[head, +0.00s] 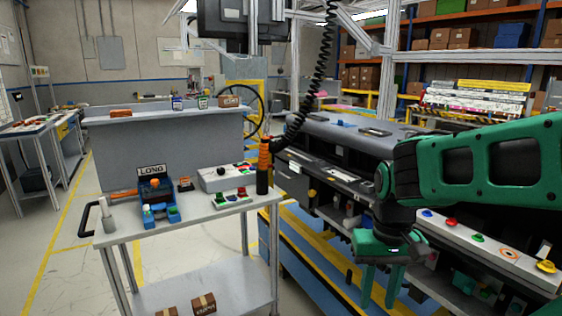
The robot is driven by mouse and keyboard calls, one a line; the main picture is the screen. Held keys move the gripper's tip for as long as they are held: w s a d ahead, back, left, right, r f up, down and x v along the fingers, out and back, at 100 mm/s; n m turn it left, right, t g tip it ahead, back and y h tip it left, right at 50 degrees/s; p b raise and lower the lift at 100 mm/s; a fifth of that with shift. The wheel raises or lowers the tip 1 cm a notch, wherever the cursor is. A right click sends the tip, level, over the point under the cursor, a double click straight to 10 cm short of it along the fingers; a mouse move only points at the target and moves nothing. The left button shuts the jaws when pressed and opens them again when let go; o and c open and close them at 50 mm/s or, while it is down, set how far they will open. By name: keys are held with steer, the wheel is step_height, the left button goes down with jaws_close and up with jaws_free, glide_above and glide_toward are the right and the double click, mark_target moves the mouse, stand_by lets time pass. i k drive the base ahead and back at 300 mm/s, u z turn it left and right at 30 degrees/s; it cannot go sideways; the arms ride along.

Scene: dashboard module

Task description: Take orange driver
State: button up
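The orange driver (264,153) is upright near the right end of the grey cart's top. Its upper part is orange and its lower part is black. A black coiled cable (318,72) runs from its top up out of view. I cannot tell whether its lower end rests on the cart or hangs just above it. My gripper (380,290) is green and points down at the lower right, to the right of the driver and well apart from it. Its two fingers are spread with nothing between them.
The cart (120,236) carries a blue bin labelled LONG (152,190), a white box (215,178) and small coloured parts. The dark dashboard module (335,143) stands behind my arm. A panel with coloured buttons (490,245) is at right.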

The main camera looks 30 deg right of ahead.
mark_target(265, 152)
steer(key=z, duration=0.05)
steer(key=i, duration=1)
steer(key=u, duration=0.05)
